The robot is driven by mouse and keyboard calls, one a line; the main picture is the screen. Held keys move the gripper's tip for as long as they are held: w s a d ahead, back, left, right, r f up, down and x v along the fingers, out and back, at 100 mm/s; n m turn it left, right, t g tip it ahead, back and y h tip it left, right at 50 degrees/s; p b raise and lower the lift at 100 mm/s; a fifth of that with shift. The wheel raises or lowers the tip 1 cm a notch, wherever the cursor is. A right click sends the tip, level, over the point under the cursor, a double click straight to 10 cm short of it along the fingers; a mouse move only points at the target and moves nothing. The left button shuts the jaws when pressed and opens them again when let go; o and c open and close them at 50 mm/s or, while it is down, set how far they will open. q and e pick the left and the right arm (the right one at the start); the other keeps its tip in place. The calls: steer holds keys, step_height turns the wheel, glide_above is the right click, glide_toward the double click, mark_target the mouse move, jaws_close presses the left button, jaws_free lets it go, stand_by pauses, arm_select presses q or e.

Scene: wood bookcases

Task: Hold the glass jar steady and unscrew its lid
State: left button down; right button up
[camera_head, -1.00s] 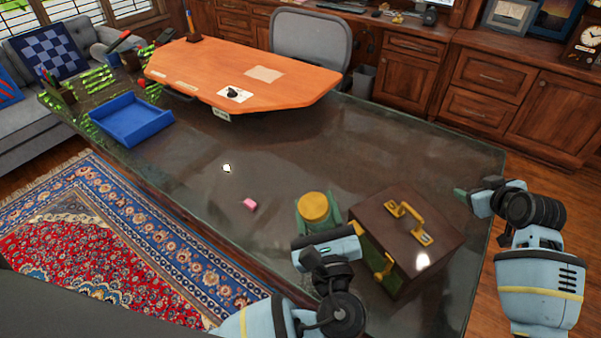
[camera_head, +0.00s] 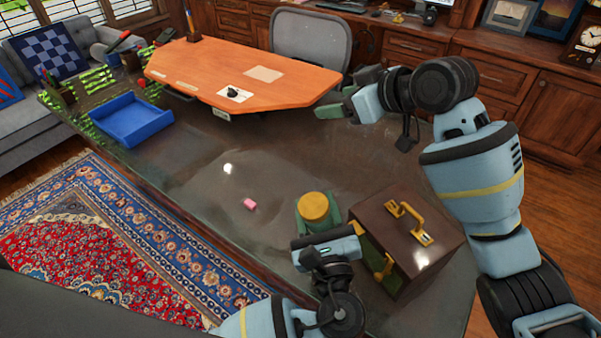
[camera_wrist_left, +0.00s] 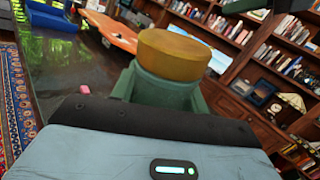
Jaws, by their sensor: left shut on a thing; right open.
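The glass jar (camera_head: 304,223) stands on the dark tabletop with its round yellow lid (camera_head: 314,207) on top. In the left wrist view the yellow lid (camera_wrist_left: 178,52) sits above the greenish jar body (camera_wrist_left: 167,91). My left gripper (camera_head: 318,225) is shut on the jar, its green fingers on either side below the lid. My own gripper hides the jar's lower part. My right gripper (camera_head: 337,109) is open and empty, up and to the right of the jar, near the orange desk top's right end in the picture.
A brown case (camera_head: 408,238) with a brass handle stands right beside the jar. A pink block (camera_head: 250,204) lies left of it. A blue tray (camera_head: 132,120) is at the far left of the dark tabletop (camera_head: 190,210). The orange desk top (camera_head: 240,75) is at the back.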

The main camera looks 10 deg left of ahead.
steer(key=s+a+r+n+g, duration=0.1)
steer(key=s+a+r+g, duration=0.1)
steer(key=s+a, duration=0.3)
steer(key=g+h, duration=0.2)
steer(key=h, duration=1)
glide_toward(313, 205)
steer(key=shift+d+f, duration=0.15)
steer(key=shift+f, duration=0.4)
steer(key=shift+f, duration=0.1)
steer(key=shift+x, duration=3.95)
steer(key=shift+w, duration=0.1)
